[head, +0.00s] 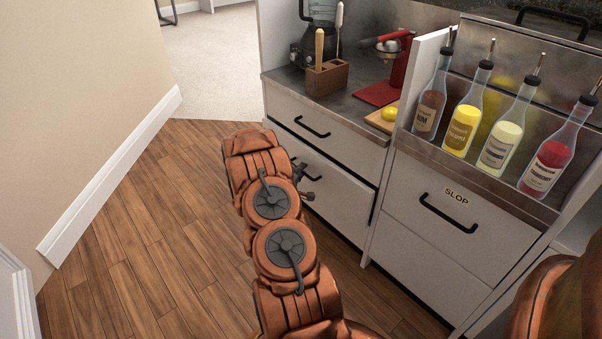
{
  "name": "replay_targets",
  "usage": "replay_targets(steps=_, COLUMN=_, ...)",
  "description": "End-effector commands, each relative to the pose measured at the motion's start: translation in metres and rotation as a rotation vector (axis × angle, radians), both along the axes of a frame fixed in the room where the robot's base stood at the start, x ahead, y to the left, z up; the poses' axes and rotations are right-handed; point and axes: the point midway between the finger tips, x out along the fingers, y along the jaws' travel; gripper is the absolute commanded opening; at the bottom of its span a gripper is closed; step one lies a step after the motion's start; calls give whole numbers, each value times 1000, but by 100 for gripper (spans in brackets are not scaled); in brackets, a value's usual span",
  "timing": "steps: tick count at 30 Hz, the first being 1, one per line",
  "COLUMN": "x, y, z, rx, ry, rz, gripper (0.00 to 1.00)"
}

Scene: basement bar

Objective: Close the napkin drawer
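Two white drawers with black handles are stacked under the counter at left. The upper drawer (345,143) looks flush. The lower drawer (338,200) stands slightly out, with a dark gap along its top and right edge. No napkin label is visible on either, and no napkins show. My gripper (304,184) is at the lower drawer's front, near its handle, partly hidden behind my orange arm. Its fingers are too small and covered to tell open from shut, and I cannot tell whether they touch the drawer.
A drawer marked SLOP (457,197) is to the right, below a steel rail (480,178) with several bottles. A blender (318,35), wooden holder (327,78) and red juicer (392,70) stand on the counter. The wooden floor (150,230) at left is clear, bounded by a wall.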

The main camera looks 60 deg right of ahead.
Motion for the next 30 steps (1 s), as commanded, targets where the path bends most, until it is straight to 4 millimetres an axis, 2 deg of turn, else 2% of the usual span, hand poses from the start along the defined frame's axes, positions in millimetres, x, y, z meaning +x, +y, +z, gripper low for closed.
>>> replay_targets(steps=8, x=0, y=-1, z=0, rx=1, ry=0, rz=0, gripper=22)
replay_targets(steps=14, x=1, y=-1, z=0, rx=0, ry=0, rz=0, gripper=1)
replay_targets(steps=30, x=1, y=-1, z=0, rx=0, ry=0, rz=1, gripper=0)
